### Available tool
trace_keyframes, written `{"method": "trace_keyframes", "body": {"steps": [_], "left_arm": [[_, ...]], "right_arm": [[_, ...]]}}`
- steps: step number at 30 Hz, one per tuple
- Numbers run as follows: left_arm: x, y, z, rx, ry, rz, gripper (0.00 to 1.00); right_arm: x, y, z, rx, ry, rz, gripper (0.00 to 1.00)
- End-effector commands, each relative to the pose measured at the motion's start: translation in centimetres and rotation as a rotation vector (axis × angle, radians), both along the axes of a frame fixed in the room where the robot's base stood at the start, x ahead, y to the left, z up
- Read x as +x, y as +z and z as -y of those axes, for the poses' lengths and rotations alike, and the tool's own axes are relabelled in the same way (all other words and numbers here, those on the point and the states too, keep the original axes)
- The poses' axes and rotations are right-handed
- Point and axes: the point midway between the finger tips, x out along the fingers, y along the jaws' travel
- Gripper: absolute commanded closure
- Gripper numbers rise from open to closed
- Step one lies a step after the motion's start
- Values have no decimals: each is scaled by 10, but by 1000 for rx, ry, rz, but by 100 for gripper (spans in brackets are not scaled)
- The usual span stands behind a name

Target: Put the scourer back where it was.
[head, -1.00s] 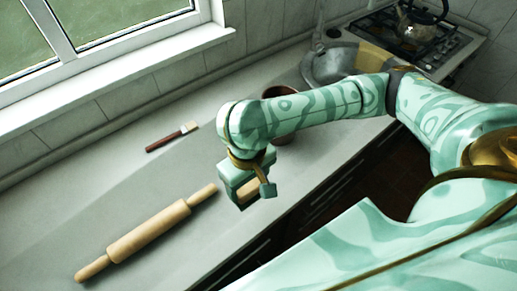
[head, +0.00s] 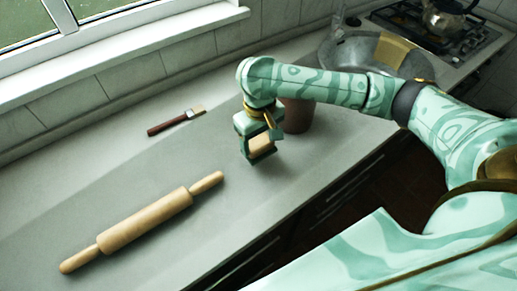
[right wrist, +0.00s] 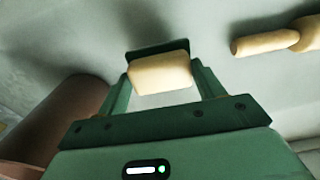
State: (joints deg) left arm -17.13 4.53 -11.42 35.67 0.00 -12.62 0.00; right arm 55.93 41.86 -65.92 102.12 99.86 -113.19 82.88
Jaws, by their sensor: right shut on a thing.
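My right gripper (head: 262,151) is shut on a small tan-yellow block, which I take to be the scourer (head: 261,142). The gripper points down over the counter, just in front of and left of a brown pot. In the right wrist view the scourer (right wrist: 160,73) sits between the two green fingers, with a dark shadow on the counter beyond it. Whether it touches the counter I cannot tell. My left gripper is not in view.
The brown pot (head: 298,116) stands close to the right gripper. A rolling pin (head: 145,222) and a brush (head: 175,121) lie to the left on the grey counter (head: 130,175). A sink (head: 338,62) with a yellow board (head: 392,51) and a stove with a kettle (head: 443,18) are at the back right.

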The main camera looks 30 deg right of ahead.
Motion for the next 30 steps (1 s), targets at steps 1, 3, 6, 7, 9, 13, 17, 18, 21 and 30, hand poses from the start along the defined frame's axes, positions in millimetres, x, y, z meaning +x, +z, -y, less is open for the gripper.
{"method": "trace_keyframes", "body": {"steps": [1,3,6,7,9,13,17,18,21,30], "left_arm": [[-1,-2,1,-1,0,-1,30],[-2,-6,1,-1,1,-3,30],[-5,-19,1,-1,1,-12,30],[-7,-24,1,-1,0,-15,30],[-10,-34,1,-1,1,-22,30],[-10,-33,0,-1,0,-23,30],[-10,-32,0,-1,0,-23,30],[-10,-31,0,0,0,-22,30],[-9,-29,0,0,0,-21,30],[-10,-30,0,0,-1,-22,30]], "right_arm": [[1,-3,1,0,0,0,51],[5,-8,3,0,-1,0,51],[8,-26,5,-1,1,-4,51],[8,-32,5,-1,1,-4,51],[8,-44,5,0,0,-4,51],[8,-43,5,0,0,1,53],[8,-41,5,-1,0,2,54],[8,-41,5,-1,0,2,54],[8,-43,5,-2,1,2,30],[8,-43,5,-1,1,2,11]]}}
